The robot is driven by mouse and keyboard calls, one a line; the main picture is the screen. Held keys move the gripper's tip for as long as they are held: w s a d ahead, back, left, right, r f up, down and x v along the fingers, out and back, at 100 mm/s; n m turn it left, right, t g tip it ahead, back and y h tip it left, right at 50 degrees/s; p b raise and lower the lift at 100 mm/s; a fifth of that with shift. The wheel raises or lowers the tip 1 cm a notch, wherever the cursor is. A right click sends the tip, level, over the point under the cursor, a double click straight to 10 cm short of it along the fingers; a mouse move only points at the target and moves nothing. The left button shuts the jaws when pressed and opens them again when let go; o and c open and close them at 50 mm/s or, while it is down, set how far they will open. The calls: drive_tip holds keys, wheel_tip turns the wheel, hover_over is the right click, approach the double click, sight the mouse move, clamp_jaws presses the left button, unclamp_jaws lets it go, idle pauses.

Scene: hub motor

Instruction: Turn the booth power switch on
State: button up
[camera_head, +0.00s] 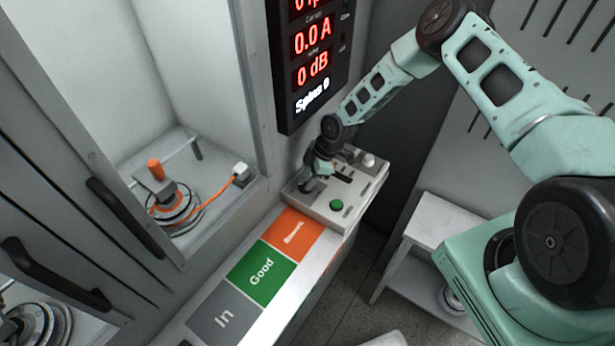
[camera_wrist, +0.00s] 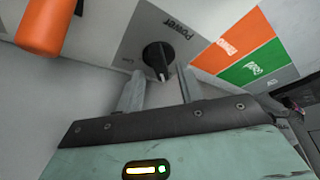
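The power switch (camera_wrist: 158,57) is a black rotary knob with a white pointer mark, set in a grey plate labelled "Power". In the wrist view its mark points down toward my gripper (camera_wrist: 160,84). The two grey fingers are apart and the knob lies between and just beyond their tips; I cannot tell whether they touch it. A small label left of the knob is too blurred to read. In the head view my gripper (camera_head: 310,183) is over the left part of the grey control box (camera_head: 322,209), and it hides the knob there.
A display (camera_head: 312,55) above reads 0.0 A and 0 dB. Left is an open booth with a hub motor (camera_head: 174,205). An orange cylinder (camera_wrist: 42,25) is close by in the wrist view.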

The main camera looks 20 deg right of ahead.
drive_tip(key=shift+x, duration=0.8)
drive_tip(key=shift+c, duration=0.4)
clamp_jaws()
